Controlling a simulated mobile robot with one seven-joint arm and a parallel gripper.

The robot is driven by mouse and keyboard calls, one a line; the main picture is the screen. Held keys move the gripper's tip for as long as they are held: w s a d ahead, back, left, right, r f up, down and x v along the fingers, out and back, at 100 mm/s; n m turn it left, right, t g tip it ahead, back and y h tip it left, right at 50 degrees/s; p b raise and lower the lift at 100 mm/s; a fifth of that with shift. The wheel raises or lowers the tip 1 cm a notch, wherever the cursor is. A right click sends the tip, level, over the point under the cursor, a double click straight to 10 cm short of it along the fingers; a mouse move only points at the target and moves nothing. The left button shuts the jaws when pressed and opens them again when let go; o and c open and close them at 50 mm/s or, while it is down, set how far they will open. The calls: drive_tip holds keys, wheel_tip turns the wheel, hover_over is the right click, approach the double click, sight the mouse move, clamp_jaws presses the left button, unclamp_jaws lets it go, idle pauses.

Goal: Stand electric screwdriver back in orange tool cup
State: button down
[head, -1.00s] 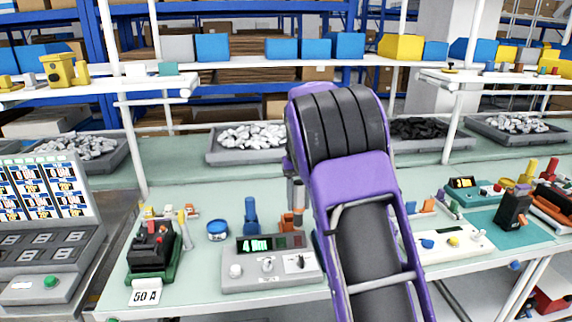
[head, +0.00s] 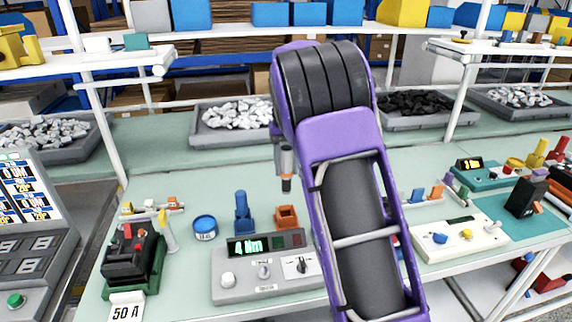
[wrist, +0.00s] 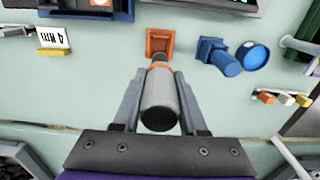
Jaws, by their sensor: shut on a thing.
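The electric screwdriver (wrist: 160,103) has a grey body with an orange band near its dark nose. My gripper (wrist: 159,76) is shut on it, one finger on each side of the body. In the head view the screwdriver (head: 287,166) hangs roughly upright, nose down, below the end of my purple arm. The square orange tool cup (head: 287,215) stands on the bench below the nose, with a visible gap between them. In the wrist view the orange cup (wrist: 160,40) lies just beyond the nose, its opening partly covered by it.
A blue cup holding a blue tool (head: 242,213) stands left of the orange cup, with a round blue tin (head: 205,227) farther left. A grey torque tester (head: 265,268) sits in front. A black breaker on a green base (head: 135,262) is at left.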

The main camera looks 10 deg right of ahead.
sight(286, 190)
drive_tip(key=shift+f+b, duration=1.5)
drive_tip(key=shift+f, duration=1.3)
drive_tip(key=shift+p, duration=0.65)
drive_tip(key=shift+f+b, duration=1.5)
drive_tip(key=shift+f, duration=1.35)
drive_tip(key=shift+c, duration=1.9)
unclamp_jaws()
wheel_tip(286, 190, up, 18)
drive_tip(key=shift+f+p, duration=0.2)
drive_tip(key=shift+p, duration=1.05)
